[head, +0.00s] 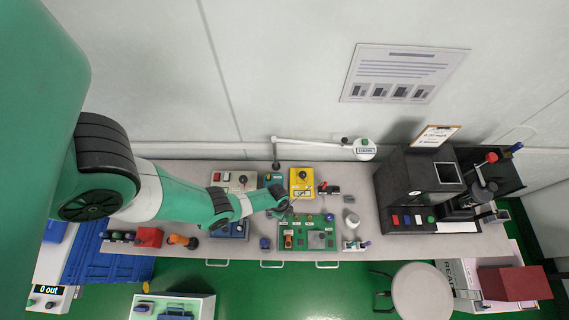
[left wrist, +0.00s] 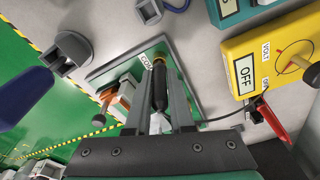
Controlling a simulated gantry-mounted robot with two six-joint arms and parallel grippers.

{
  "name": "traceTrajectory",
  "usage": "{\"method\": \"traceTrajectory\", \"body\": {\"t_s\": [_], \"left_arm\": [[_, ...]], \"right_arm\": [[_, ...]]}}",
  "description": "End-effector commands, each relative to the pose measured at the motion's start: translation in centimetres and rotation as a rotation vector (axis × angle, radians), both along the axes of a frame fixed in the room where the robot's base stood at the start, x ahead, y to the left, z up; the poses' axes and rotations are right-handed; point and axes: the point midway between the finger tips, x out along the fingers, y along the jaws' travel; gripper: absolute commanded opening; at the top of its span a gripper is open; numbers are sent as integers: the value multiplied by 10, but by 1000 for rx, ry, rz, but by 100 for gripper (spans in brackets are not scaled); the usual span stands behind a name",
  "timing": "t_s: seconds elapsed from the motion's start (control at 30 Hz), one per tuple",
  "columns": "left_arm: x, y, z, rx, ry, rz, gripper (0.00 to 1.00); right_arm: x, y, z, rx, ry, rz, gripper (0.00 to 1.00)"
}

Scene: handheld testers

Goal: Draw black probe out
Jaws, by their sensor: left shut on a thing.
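My left gripper (head: 287,200) is over the back left part of the green board (head: 293,226). In the left wrist view its two fingers (left wrist: 163,92) are shut on the black probe (left wrist: 159,86), a dark slim rod. The probe's far end is at the board by a white "COM" label (left wrist: 147,62); I cannot tell how deep it sits. The yellow tester (head: 301,176) stands behind the board, and its display reads OFF in the left wrist view (left wrist: 245,74). A dark lead runs from the probe side toward it. My right gripper is not in view.
A red tool-like piece (left wrist: 272,119) lies beside the yellow tester. A black machine (head: 415,185) fills the bench's right end. Some grey bench is clear between.

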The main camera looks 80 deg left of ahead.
Motion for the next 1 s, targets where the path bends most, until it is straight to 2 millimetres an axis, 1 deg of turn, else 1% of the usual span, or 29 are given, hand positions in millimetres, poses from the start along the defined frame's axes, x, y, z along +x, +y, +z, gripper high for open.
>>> {"method": "traceTrajectory", "body": {"t_s": [0.1,0.8,1.0], "left_arm": [[0,0,8,0,0,0,0],[0,0,41,0,0,0,0],[0,0,46,0,0,0,0]], "right_arm": [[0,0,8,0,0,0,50],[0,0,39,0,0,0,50],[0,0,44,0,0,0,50]]}}
